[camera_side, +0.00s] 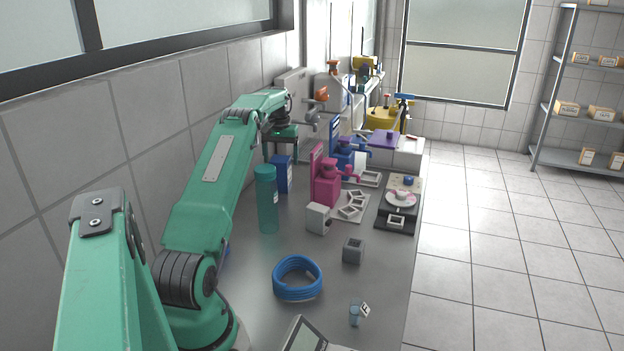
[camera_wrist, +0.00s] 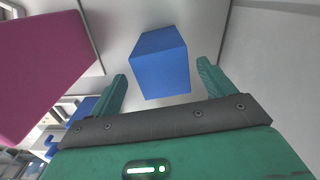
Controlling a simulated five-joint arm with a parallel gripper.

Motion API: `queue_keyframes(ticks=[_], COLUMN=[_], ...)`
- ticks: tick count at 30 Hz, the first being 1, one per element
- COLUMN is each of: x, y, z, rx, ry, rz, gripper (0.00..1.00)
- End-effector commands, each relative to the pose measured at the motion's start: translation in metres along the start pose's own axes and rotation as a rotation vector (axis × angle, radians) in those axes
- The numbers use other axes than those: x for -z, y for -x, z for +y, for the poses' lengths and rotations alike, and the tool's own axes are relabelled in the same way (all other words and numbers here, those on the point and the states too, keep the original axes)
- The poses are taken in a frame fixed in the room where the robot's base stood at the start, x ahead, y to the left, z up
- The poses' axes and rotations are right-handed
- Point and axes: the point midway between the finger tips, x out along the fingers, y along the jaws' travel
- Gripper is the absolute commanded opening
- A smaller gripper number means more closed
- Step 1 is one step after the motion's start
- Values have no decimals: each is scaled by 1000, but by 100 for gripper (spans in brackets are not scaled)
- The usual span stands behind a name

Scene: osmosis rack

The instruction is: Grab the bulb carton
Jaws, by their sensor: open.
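The bulb carton appears to be the upright blue box (camera_side: 281,175) standing on the grey bench near the wall, behind the teal bottle. My gripper (camera_side: 282,156) is above it with its fingers pointing down. In the wrist view the blue box (camera_wrist: 160,65) lies ahead of the open fingers (camera_wrist: 162,74) and lines up with the gap between them. No contact shows. I cannot tell exactly how far the fingertips are from its top.
A teal bottle (camera_side: 267,200) stands in front of the carton. A magenta device (camera_side: 326,181) stands close to its right and fills the wrist view's left side (camera_wrist: 40,70). A blue hose coil (camera_side: 298,278) and a small grey block (camera_side: 353,251) lie nearer on the bench.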

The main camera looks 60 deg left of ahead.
Motion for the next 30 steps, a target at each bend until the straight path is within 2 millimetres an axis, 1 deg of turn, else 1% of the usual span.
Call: queue_keyframes(ticks=[3, 11, 14, 21, 24, 30], x=[0, 0, 0, 0, 0, 0], y=[-7, -11, -18, -46, -54, -59], z=[0, 0, -1, -3, -3, -3], rx=[0, 0, 0, 0, 0, 0], ry=[0, -1, 0, -1, -1, -1], rz=[-1, -1, -2, -2, -1, 0], gripper=[82, 82, 82, 82, 82, 82])
